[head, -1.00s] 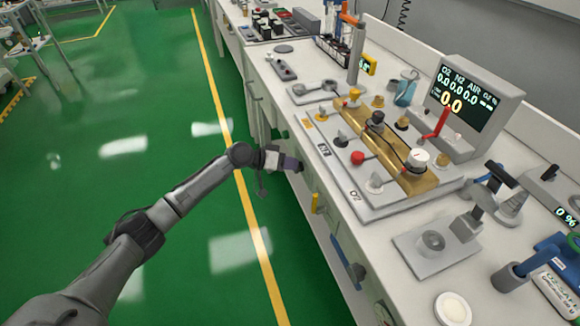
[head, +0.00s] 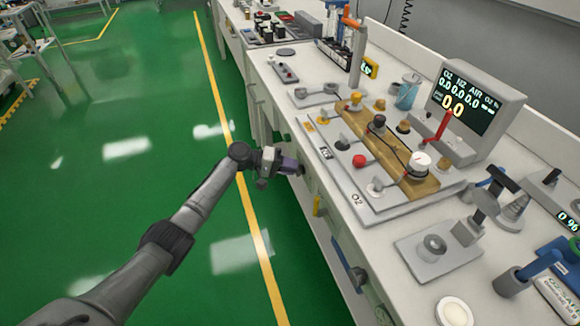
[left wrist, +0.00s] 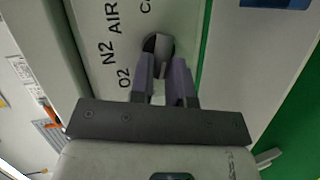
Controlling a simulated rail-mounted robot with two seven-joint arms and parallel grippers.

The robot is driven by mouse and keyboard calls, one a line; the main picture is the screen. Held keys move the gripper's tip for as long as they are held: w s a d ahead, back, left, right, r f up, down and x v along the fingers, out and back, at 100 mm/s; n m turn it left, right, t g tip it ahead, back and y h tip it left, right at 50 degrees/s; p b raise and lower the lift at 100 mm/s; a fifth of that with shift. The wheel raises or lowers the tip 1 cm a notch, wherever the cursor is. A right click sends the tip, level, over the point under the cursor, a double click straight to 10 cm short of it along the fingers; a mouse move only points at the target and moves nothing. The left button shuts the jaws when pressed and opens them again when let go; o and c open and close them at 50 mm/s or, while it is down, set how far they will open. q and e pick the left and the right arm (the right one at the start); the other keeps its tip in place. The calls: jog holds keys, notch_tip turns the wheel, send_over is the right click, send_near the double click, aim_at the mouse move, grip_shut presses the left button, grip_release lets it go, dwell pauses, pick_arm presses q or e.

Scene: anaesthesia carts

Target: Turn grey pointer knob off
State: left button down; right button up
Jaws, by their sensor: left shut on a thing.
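The grey pointer knob (left wrist: 158,46) sits on the cart's front panel, beside the printed labels O2, N2 and AIR in the left wrist view. My left gripper (left wrist: 163,68) has its two purple fingers on either side of the knob's pointer bar and is shut on it. The lower part of the knob is hidden between the fingers. In the head view my left gripper (head: 297,168) is at the front face of the cart, below the worktop edge, and the knob is mostly hidden there. My right gripper is not in view.
A yellow handle (head: 317,206) and a blue handle (head: 347,265) stick out of the cart front, nearer to me. The worktop holds a valve panel with a gold block (head: 415,185) and a monitor (head: 466,106). The green floor at left is open.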

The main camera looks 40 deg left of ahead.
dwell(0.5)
pick_arm(q)
jog(key=c, duration=1.1)
grip_release()
jog(key=shift+a, duration=0.1)
jog(key=p+v, duration=0.3)
jog(key=v, duration=1)
jog(key=shift+s+a+p, duration=0.2)
jog(key=shift+a+p, duration=0.15)
jog(key=shift+f, duration=0.1)
